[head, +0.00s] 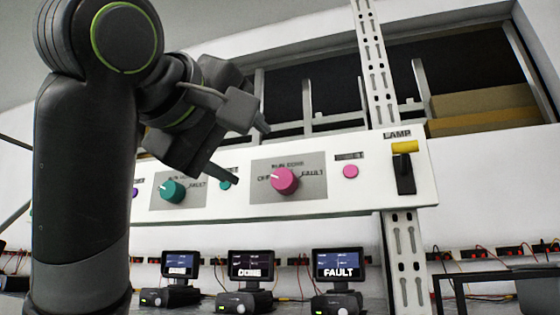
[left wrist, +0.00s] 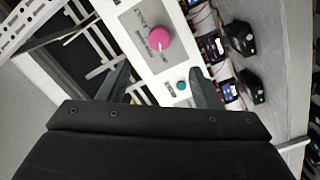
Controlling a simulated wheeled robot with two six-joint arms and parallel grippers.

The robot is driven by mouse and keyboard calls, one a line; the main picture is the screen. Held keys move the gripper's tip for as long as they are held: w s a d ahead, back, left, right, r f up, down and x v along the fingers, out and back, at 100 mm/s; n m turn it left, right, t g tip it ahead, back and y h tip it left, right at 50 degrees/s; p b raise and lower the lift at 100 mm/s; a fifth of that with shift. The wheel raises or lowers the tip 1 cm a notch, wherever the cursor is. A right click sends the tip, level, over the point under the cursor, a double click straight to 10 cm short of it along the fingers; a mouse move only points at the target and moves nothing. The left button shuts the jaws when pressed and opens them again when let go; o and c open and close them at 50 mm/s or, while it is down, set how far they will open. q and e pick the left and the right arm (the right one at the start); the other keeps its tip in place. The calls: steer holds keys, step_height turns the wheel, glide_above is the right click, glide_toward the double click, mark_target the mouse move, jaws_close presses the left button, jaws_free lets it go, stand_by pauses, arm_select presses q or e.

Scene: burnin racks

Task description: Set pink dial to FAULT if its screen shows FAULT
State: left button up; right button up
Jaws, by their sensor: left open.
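The pink dial (head: 284,180) sits on a grey plate on the white panel, its white mark toward the OFF label at left. The FAULT label is on its right. The pink dial (left wrist: 158,42) also shows in the left wrist view, ahead of the fingers. My left gripper (head: 248,153) is open and empty, up and left of the dial and apart from it. Its fingers also show in the left wrist view (left wrist: 158,88). The right screen (head: 338,264) reads FAULT and the middle screen (head: 250,265) reads DONE. The left screen's (head: 180,265) word is too small to tell. My right gripper is not in view.
A teal dial (head: 172,191) is left of the pink one. A pink round piece (head: 350,171) and a black-and-yellow LAMP switch (head: 404,172) are to the right. A perforated upright (head: 376,70) stands behind the panel. Cables lie along the shelf below.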

mark_target(281, 179)
arm_select(q)
steer(key=p+x, duration=1.1)
steer(key=x, duration=0.2)
steer(key=shift+w, duration=0.1)
steer(key=c, duration=1)
